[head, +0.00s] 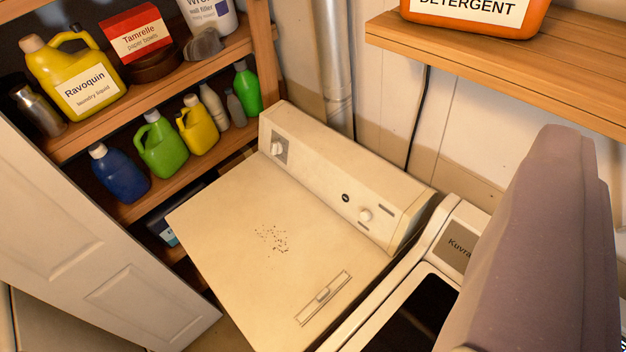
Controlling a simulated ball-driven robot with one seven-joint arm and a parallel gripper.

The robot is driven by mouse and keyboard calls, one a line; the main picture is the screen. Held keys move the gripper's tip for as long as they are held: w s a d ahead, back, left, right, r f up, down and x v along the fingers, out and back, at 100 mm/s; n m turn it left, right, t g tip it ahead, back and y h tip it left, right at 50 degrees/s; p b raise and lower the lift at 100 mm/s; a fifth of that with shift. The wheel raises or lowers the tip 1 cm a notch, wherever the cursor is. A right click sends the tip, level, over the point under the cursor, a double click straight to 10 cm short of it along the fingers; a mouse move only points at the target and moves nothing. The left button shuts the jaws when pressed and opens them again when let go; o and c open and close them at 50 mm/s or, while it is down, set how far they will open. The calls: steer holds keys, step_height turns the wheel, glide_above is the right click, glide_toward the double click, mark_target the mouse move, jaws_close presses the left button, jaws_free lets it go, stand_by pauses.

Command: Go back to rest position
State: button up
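No gripper fingers that I can make out show in the head view, so I cannot see whether my gripper is open or shut, or whether it holds anything. A large mauve-grey upright shape (535,255) fills the right foreground. I cannot tell what it is, and it hides part of the machine behind it.
A cream dryer or washer (235,215) with dark specks on top stands in the middle. A machine marked "Kuvra" (459,243) is beside it. An orange detergent container (475,22) sits on the upper-right shelf (510,70).

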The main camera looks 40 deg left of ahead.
steer(key=shift+w, duration=0.1)
step_height(320, 180, down, 18)
steer(key=b, duration=1.8)
steer(key=shift+f, duration=0.2)
